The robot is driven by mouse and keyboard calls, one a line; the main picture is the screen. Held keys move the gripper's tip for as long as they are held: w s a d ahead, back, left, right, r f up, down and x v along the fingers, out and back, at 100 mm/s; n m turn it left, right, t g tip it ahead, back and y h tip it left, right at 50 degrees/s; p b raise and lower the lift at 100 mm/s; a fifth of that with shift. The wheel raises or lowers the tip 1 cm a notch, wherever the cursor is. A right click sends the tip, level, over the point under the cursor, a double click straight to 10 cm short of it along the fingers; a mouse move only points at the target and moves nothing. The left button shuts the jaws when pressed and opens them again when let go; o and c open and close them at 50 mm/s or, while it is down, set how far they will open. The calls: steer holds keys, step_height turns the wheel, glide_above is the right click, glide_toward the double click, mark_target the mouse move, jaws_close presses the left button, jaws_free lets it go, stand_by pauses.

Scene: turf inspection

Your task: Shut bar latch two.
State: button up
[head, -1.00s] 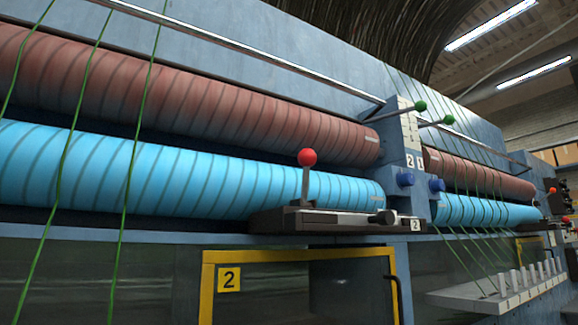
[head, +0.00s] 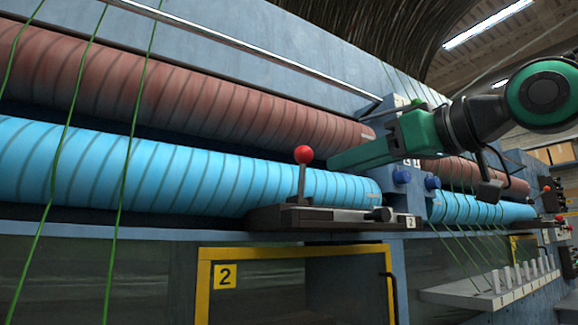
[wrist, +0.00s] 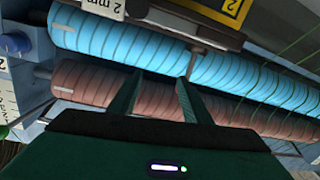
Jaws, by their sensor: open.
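Bar latch two (head: 330,218) is a dark block with a grey top and a "2" plate, fixed on the ledge below the blue roller.
The brown roller (head: 200,95) and blue roller (head: 90,165) run behind the latch. Green yarns (head: 60,150) cross at the left. A post with blue knobs (head: 402,176) stands behind my gripper. A yellow-framed door (head: 290,253) marked 2 is below. A rack of white pegs (head: 500,285) is lower right.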

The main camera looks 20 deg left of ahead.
mark_target(311, 151)
steer(key=shift+n+g+y, duration=0.7)
steer(key=shift+n, duration=0.1)
steer(key=s+a+r, duration=0.2)
steer(key=s+a, duration=0.1)
steer(key=shift+s+a, duration=0.2)
steer(key=shift+s, duration=0.05)
steer(key=x, duration=1)
steer(key=shift+w+a, duration=0.15)
steer(key=shift+a, duration=0.05)
jaws_close()
